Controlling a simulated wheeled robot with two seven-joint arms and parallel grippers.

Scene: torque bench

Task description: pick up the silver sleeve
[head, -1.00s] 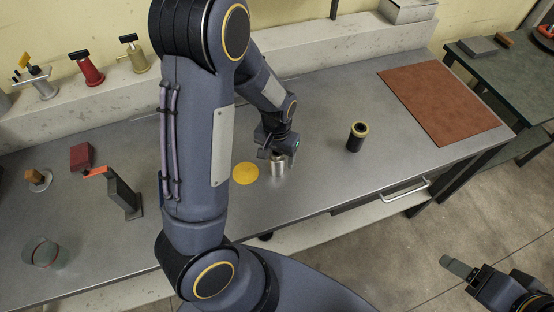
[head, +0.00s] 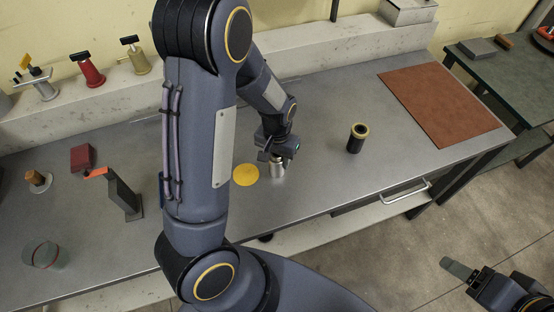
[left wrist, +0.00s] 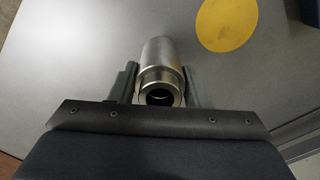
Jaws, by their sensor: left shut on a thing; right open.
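The silver sleeve (head: 277,170) is a small metal cylinder with a hole in its end, near the middle of the grey bench in the head view. My left gripper (head: 279,156) is shut on it from above. In the left wrist view the sleeve (left wrist: 160,70) sits between the two fingers (left wrist: 160,88), one on each side. I cannot tell whether the sleeve's base still touches the bench. My right gripper (head: 470,272) is open and empty, out over the floor at lower right.
A yellow disc (head: 246,175) lies left of the sleeve. A black sleeve with a gold rim (head: 357,138) stands to its right. A brown mat (head: 440,103), a dark upright block (head: 123,196), a red block (head: 82,158) and a clear cup (head: 42,254) are on the bench (head: 320,185).

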